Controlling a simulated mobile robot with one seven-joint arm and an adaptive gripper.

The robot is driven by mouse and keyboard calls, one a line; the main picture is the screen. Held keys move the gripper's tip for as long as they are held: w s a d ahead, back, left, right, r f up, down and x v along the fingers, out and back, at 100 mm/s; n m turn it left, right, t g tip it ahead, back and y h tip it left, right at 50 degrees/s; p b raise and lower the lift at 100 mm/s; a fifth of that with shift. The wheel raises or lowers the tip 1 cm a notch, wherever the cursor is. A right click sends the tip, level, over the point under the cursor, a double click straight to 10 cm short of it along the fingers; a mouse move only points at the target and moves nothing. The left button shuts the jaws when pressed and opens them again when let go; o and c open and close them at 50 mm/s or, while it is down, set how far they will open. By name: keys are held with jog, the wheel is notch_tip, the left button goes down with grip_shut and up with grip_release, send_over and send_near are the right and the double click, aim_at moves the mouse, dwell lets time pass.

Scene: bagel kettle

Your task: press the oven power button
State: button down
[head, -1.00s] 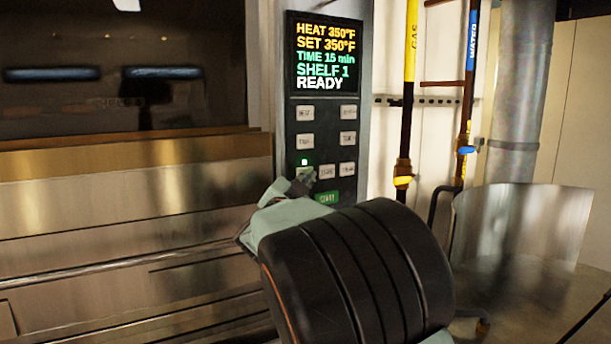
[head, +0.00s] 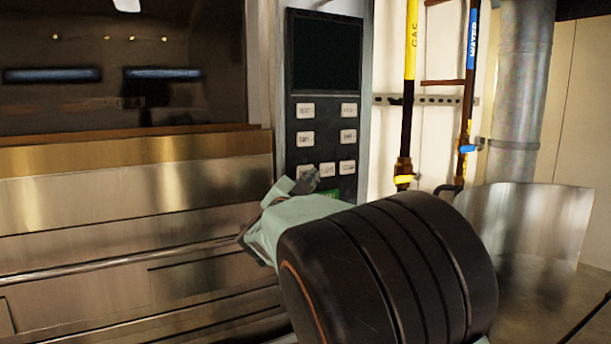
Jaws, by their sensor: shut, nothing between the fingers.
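The oven control panel (head: 326,125) is a dark upright strip with a display (head: 324,52) that is now black and blank. Below it are several pale buttons and a green button (head: 329,194), partly covered. The power button cannot be read; the lower-left pale button (head: 303,171) is partly hidden by my gripper. My gripper (head: 311,178) is shut and empty, its tips in front of the lower left of the panel. I cannot tell whether they touch a button. My dark, ribbed arm link hides the area below right.
The steel oven front (head: 120,210) with a dark window (head: 120,70) fills the left. A yellow gas pipe (head: 411,45) and a blue-marked water pipe (head: 472,45) stand right of the panel, by a grey duct (head: 522,90). A curved metal sheet (head: 535,235) stands at lower right.

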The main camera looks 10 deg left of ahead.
jog(key=s+d+b, duration=0.1)
jog(key=s, duration=0.1)
jog(key=s+d+b, duration=0.1)
jog(key=s+d, duration=0.1)
jog(key=shift+s, duration=0.25)
